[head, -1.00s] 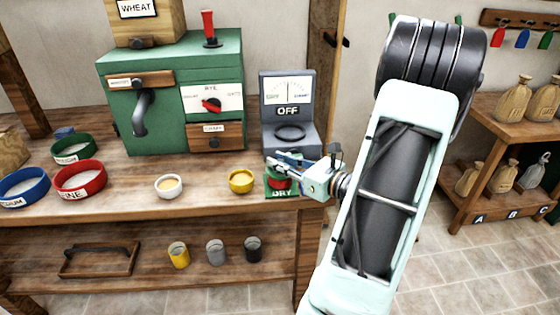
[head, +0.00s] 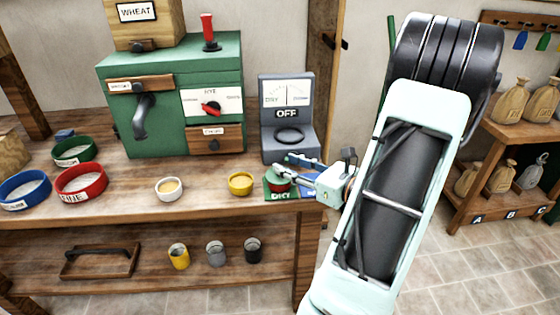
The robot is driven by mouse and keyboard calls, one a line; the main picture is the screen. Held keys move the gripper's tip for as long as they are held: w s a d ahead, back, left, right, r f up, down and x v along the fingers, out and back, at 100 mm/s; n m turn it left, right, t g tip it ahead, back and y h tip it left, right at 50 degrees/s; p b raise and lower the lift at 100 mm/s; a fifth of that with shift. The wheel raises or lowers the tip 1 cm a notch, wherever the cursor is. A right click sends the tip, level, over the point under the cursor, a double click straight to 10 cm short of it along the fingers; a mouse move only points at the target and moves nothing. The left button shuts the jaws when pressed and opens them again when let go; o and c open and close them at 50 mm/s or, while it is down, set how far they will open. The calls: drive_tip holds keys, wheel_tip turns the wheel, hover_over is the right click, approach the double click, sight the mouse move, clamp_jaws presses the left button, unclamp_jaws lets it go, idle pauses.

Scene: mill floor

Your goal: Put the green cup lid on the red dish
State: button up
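The red dish (head: 279,187) is small and sits on the green mat marked DRY (head: 268,194), near the bench's front right. A small greenish patch shows at the dish's top, beneath my near fingertip. It may be the green cup lid, but it is too small and covered to tell whether it rests on the dish. My gripper (head: 282,163) is just above and to the right of the dish. Its two fingers are spread with a gap between them, and I see nothing held there.
A yellow bowl (head: 241,184) and a white bowl (head: 169,188) stand left of the mat. The grey meter reading OFF (head: 288,147) stands close behind my gripper. Red (head: 80,193), blue (head: 24,202) and green (head: 74,162) sieves are at the left. A wooden post (head: 325,90) rises behind the bench.

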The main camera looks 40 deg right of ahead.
drive_tip(key=v, duration=0.8)
drive_tip(key=shift+p, duration=0.35)
drive_tip(key=shift+a, duration=0.1)
